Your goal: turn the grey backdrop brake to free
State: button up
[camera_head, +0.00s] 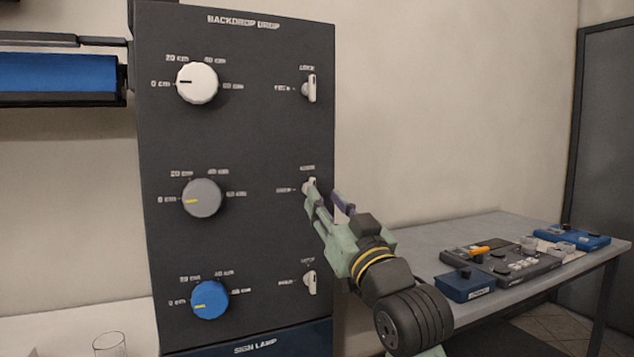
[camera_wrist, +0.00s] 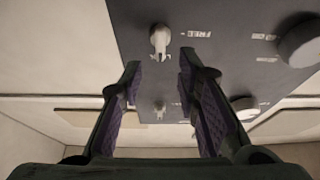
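The grey backdrop brake is a small white lever (camera_head: 311,184) in the middle row of the dark panel, right of the grey knob (camera_head: 201,198). It stands upright, toward the label above it; another label is on its left. My gripper (camera_head: 325,197) is at this lever from the lower right and partly hides it. In the wrist view, the lever (camera_wrist: 160,40) is just beyond my open fingertips (camera_wrist: 158,64), centred between them, with a FREE label to its right. The fingers show a gap on both sides of it, and no contact is visible.
Matching levers sit above (camera_head: 311,87) and below (camera_head: 310,282), with a white knob (camera_head: 197,83) and a blue knob (camera_head: 210,300) to their left. A grey table (camera_head: 420,240) with several devices stands right. A glass (camera_head: 109,345) is at lower left.

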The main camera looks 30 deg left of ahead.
aim_at(315, 184)
jog(key=shift+p+x, duration=0.65)
jog(key=shift+x, duration=1.75)
grip_shut()
